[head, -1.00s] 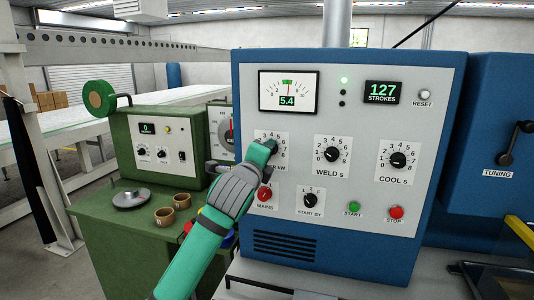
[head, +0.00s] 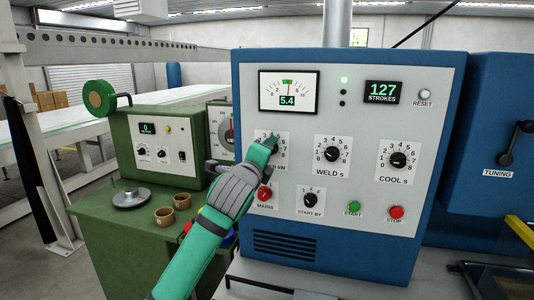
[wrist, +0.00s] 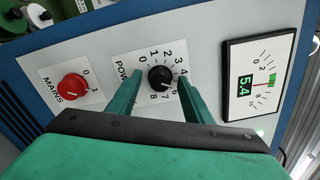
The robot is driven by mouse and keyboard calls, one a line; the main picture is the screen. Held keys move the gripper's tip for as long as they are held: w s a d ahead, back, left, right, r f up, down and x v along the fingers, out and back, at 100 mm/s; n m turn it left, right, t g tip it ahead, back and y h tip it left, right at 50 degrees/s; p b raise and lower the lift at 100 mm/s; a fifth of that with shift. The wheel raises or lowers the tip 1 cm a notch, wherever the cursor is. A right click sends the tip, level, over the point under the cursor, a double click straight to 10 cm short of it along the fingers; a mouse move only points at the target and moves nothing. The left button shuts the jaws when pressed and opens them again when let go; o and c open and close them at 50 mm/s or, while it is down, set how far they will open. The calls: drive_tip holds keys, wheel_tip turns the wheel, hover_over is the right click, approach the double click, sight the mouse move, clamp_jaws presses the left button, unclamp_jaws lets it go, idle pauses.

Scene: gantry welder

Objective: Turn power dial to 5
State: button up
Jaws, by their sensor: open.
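The power dial (wrist: 160,78) is a black round knob on a white plate numbered 0 to 8, in the wrist view. A small white mark shows on its lower right side, roughly toward the 5 and 6; I cannot read it exactly. My gripper (wrist: 160,80) is open, with one finger on each side of the knob; I cannot tell whether they touch it. In the head view my gripper (head: 262,150) covers the knob and most of the power plate (head: 277,137). The meter (head: 288,92) above reads 5.4.
The red mains switch (head: 264,194) sits below the power dial. The weld dial (head: 332,154) and cool dial (head: 398,160) are to the right. Start (head: 354,208) and stop (head: 396,212) buttons are lower right. A green cabinet (head: 160,145) stands left.

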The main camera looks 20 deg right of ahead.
drive_tip(key=v, duration=1)
drive_tip(key=shift+s+a, duration=0.2)
drive_tip(key=shift+a, duration=0.05)
